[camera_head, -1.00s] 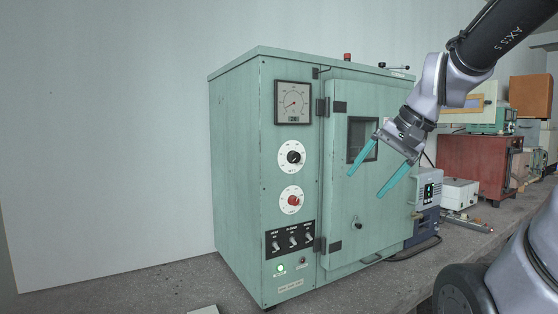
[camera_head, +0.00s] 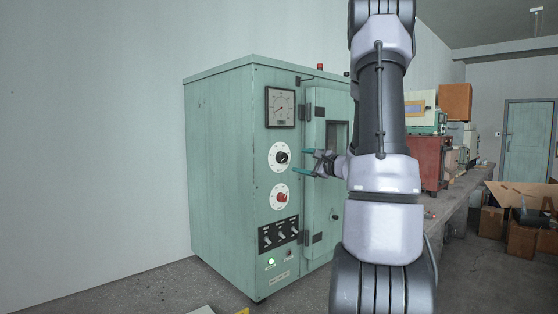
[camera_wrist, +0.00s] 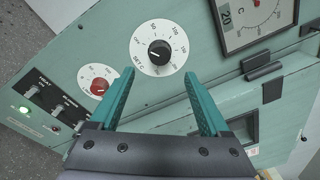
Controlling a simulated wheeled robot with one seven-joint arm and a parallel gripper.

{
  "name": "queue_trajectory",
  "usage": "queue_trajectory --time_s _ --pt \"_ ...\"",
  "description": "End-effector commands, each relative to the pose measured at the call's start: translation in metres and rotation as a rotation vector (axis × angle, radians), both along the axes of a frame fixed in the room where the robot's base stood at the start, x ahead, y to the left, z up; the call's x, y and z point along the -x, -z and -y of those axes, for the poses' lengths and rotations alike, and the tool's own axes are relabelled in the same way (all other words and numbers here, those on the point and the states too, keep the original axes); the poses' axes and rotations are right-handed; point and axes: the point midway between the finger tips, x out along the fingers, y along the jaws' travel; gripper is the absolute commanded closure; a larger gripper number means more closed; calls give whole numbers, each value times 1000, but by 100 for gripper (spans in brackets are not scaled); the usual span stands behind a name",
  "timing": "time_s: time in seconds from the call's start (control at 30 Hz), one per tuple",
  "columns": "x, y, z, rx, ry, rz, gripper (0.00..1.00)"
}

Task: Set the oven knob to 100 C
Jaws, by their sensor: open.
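The green oven (camera_head: 222,160) stands on the bench. Its black knob (camera_head: 282,158) sits on a white round dial marked SET C, below the square gauge (camera_head: 280,107). In the wrist view the black knob (camera_wrist: 159,51) lies ahead of and between my two teal fingers, apart from both. The numbers around it are partly legible, including 50, 100 and 150; I cannot tell its exact setting. A red knob (camera_head: 281,198) on a second white dial is below, and it also shows in the wrist view (camera_wrist: 99,86). My gripper (camera_head: 302,163) is open and empty, just right of the black knob.
Several toggle switches (camera_head: 281,234) and a lit green lamp (camera_head: 271,262) are low on the panel. The oven door (camera_head: 318,195) with its window and hinges is right of the panel. A red cabinet (camera_head: 428,163) stands farther back along the bench.

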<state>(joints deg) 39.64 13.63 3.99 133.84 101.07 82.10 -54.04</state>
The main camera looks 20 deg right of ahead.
Motion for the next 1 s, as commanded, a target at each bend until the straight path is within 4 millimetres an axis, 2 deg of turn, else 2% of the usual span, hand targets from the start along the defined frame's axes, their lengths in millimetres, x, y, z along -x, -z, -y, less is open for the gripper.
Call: queue_trajectory --time_s 0.2,0.4,0.6,0.87,0.9,0.97,1.0 --pt "-42 0 -13 -1 -6 0 20" --pt "-72 0 -21 0 -5 0 20" --pt "-86 0 -25 -1 -4 -1 20" --pt "-87 0 -25 -1 -4 -1 20" --pt "-87 0 -25 -1 -4 -1 27" --pt "-87 0 -25 -1 -4 -1 50" --pt "-87 0 -25 -1 -4 -1 66"
